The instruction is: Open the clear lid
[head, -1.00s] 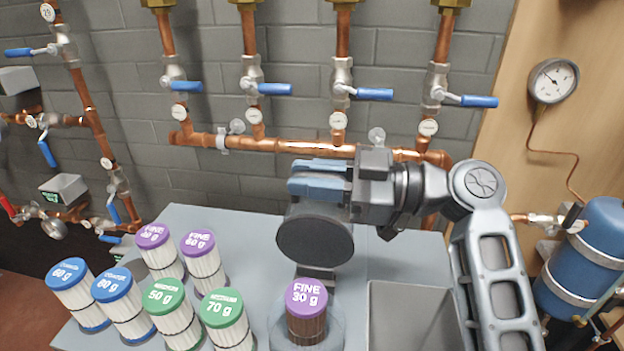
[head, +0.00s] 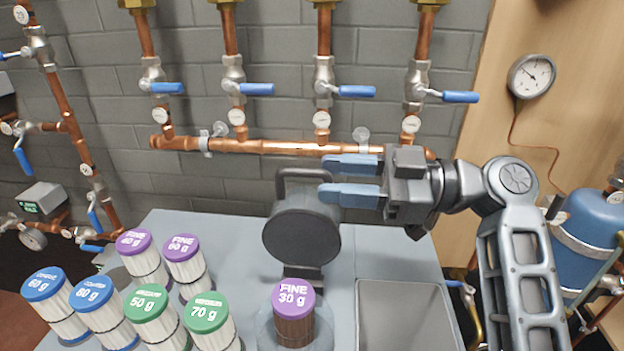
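A round dark grey lid (head: 301,238) with a dark loop handle (head: 291,172) stands raised and upright on a hinge bracket at the back of a clear housing (head: 266,325). The lid looks dark rather than see-through. The housing is uncovered on top, and a dark brown cartridge (head: 294,328) with a purple "FINE 30 g" cap stands in it. My gripper (head: 325,178) is just right of the handle, pointing left. Its two blue fingers are apart with nothing visible between them. Whether a fingertip still touches the handle is hard to tell.
Several white cartridges with blue, purple and green caps (head: 145,303) stand on the left of the grey table. An empty grey tray (head: 361,310) lies to the right of the housing. Copper pipes with blue valve levers (head: 357,91) run along the wall behind.

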